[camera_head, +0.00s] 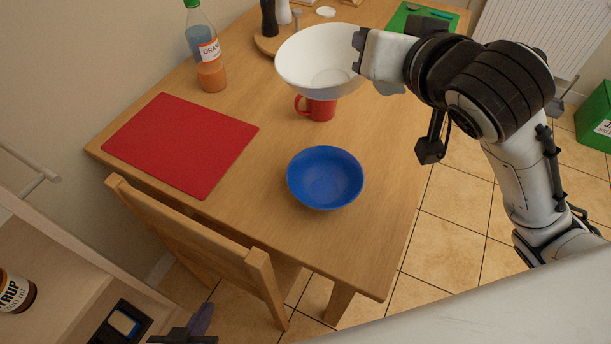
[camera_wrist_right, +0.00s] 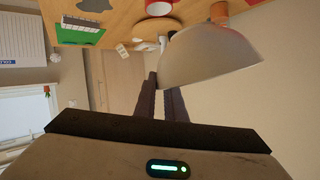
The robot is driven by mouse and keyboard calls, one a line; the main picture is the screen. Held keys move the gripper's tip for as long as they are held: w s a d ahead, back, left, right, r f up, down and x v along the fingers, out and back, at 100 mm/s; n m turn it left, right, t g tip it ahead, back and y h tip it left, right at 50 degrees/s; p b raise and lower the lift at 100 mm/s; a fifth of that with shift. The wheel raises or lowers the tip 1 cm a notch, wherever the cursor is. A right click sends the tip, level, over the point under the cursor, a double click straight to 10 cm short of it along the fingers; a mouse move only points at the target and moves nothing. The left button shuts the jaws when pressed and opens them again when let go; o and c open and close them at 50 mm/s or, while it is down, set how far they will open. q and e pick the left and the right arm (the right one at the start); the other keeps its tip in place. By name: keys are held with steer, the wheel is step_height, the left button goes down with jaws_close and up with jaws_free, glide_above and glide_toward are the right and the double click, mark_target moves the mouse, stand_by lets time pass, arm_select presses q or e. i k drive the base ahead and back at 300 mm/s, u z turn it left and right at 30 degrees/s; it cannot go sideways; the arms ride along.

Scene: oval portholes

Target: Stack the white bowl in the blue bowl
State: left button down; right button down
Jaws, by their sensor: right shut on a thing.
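The white bowl (camera_head: 322,62) is held in the air above the table, near its back right part. My right gripper (camera_head: 358,46) is shut on the bowl's right rim. In the right wrist view the fingers (camera_wrist_right: 166,95) meet the edge of the bowl (camera_wrist_right: 210,62). The blue bowl (camera_head: 325,178) stands upright and empty on the table, nearer to me than the white bowl and apart from it. Part of my left gripper (camera_head: 188,335) shows at the bottom edge; its jaws cannot be made out.
A red mug (camera_head: 321,109) stands between the bowls in the picture, partly covered by the white one. A red mat (camera_head: 181,143) and an orange bottle (camera_head: 206,52) are to the left. A chair (camera_head: 205,240) stands at the front edge. The table around the blue bowl is clear.

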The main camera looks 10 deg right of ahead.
mark_target(323, 186)
steer(key=u, duration=1.15)
steer(key=k, duration=1.3)
steer(key=z, duration=1)
steer(key=i, duration=1)
